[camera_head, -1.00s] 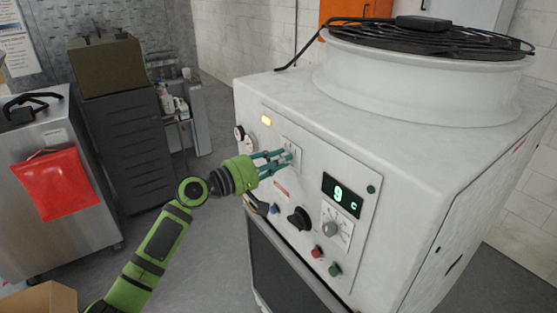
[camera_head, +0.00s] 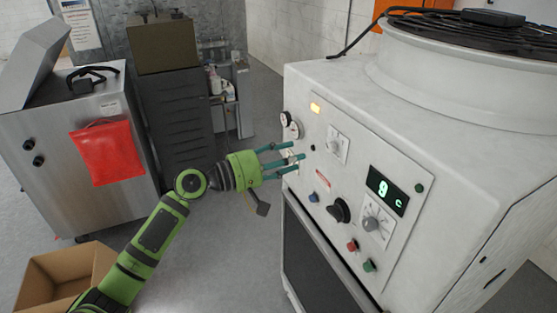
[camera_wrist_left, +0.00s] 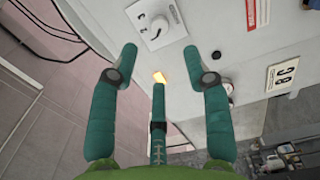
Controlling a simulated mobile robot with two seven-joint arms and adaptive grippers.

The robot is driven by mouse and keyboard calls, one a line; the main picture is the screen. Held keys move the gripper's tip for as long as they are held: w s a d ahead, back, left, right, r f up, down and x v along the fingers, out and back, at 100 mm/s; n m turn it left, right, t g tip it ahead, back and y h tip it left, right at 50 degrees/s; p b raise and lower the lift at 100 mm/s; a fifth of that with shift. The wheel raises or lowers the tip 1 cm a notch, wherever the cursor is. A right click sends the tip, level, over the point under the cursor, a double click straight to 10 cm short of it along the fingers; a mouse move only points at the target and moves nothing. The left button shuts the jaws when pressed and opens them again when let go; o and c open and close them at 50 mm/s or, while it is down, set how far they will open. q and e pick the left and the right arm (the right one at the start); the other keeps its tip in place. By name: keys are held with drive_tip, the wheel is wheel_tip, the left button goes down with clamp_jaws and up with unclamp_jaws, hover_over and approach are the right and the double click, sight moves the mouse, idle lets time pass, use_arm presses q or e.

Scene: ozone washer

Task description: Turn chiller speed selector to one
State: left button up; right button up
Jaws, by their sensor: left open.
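The white chiller cabinet (camera_head: 320,82) stands at the right. My right gripper is not in view.
The panel also carries a display (camera_head: 387,190) reading 9 C, a black knob (camera_head: 339,210), a grey dial knob (camera_head: 373,223), and red (camera_head: 352,246) and green (camera_head: 369,265) buttons. A steel cabinet (camera_head: 60,190) stands left. A cardboard box (camera_head: 42,265) is at lower left.

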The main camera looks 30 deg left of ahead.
use_arm(q)
drive_tip(key=shift+v, duration=1.3)
